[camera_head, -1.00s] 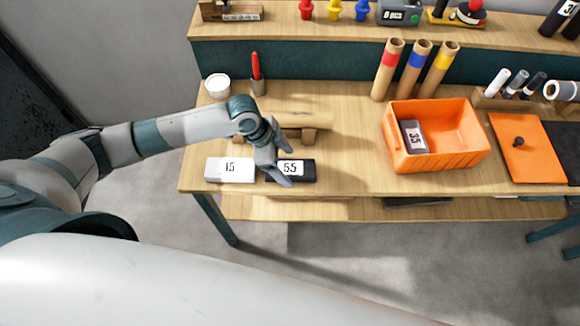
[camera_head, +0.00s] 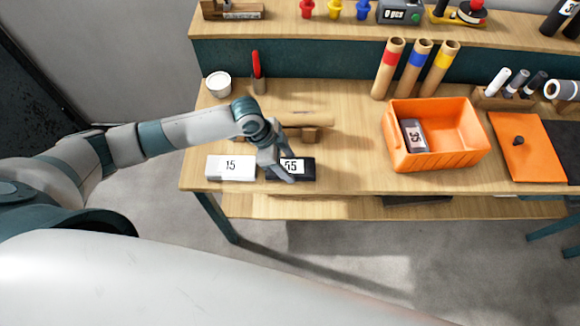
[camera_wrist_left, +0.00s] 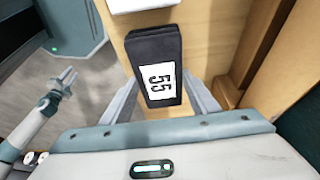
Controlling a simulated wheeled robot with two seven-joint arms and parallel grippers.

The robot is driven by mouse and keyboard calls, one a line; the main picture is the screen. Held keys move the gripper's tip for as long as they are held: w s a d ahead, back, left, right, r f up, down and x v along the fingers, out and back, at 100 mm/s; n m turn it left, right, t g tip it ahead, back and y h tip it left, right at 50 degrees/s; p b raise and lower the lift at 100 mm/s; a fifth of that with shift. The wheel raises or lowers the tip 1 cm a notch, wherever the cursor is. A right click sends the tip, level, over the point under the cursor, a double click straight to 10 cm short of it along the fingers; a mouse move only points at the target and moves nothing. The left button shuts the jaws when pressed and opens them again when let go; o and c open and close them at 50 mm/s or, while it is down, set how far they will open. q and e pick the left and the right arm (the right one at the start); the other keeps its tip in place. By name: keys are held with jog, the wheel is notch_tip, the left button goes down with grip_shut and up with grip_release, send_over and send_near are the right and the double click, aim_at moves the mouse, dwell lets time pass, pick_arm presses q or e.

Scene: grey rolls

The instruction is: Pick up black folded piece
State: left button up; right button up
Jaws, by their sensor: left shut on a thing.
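The black folded piece (camera_head: 304,172) with a white "55" label lies near the table's front edge. It also shows in the left wrist view (camera_wrist_left: 154,47), between the two fingers. My left gripper (camera_head: 279,166) reaches down over it and is shut on it. The fingers hide part of the piece in the head view. My right gripper (camera_wrist_left: 66,78) shows only in the left wrist view, away from the table over the floor, with its fingers apart and empty.
A white "15" block (camera_head: 230,168) lies just left of the black piece. A wooden holder (camera_head: 300,122) stands behind it. An orange bin (camera_head: 438,158) with a grey "35" piece (camera_head: 414,135) stands to the right. The tabletop between is clear.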

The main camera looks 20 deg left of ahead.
aim_at(289, 168)
pick_arm(q)
jog(key=shift+r, duration=0.1)
jog(key=shift+r+b, duration=0.55)
jog(key=shift+r, duration=0.25)
jog(key=shift+s+d+r+b, duration=0.15)
jog(key=shift+r+b, duration=0.15)
jog(key=shift+r, duration=0.3)
jog(key=shift+d+r+b, duration=0.1)
jog(key=shift+r+b, duration=0.2)
jog(key=shift+r, duration=0.3)
jog(key=s+d+r+b, duration=0.3)
jog(key=s+d+r, duration=0.4)
jog(key=d, duration=0.1)
jog(key=shift+s, duration=0.4)
jog(key=shift+f, duration=0.1)
